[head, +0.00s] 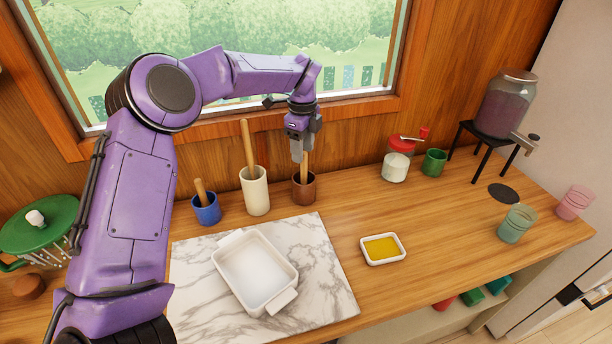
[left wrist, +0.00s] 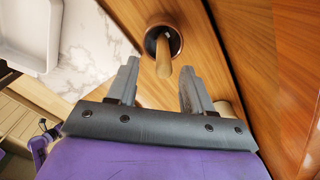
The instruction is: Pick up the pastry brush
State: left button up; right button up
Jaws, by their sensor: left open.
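A wooden handle (head: 304,166), which looks like the pastry brush's, stands in a brown pot (head: 303,189) at the back of the counter. Its lower end is hidden inside the pot. My left gripper (head: 301,157) points down just above this pot. In the left wrist view, the open left gripper (left wrist: 158,86) has one finger on each side of the wooden handle (left wrist: 163,68), with gaps beside it. The brown pot (left wrist: 151,42) lies beyond the fingertips. My right gripper is out of view.
A cream pot (head: 256,195) with a tall wooden rod stands left of the brown pot, and a blue pot (head: 207,212) with a short handle further left. A white dish (head: 236,250) rests on a marble board (head: 333,298). The counter's centre right has free room around a yellow-filled dish (head: 367,257).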

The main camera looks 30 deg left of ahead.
aim_at(304, 167)
pick_arm(q)
jog(key=shift+s+f, duration=0.1)
jog(key=shift+f, duration=0.45)
jog(key=f+p, duration=0.2)
jog(key=f, duration=0.1)
jog(key=f+p, duration=0.1)
jog(key=f, duration=0.1)
jog(key=shift+w, duration=0.35)
jog(key=shift+f, duration=0.45)
grip_shut()
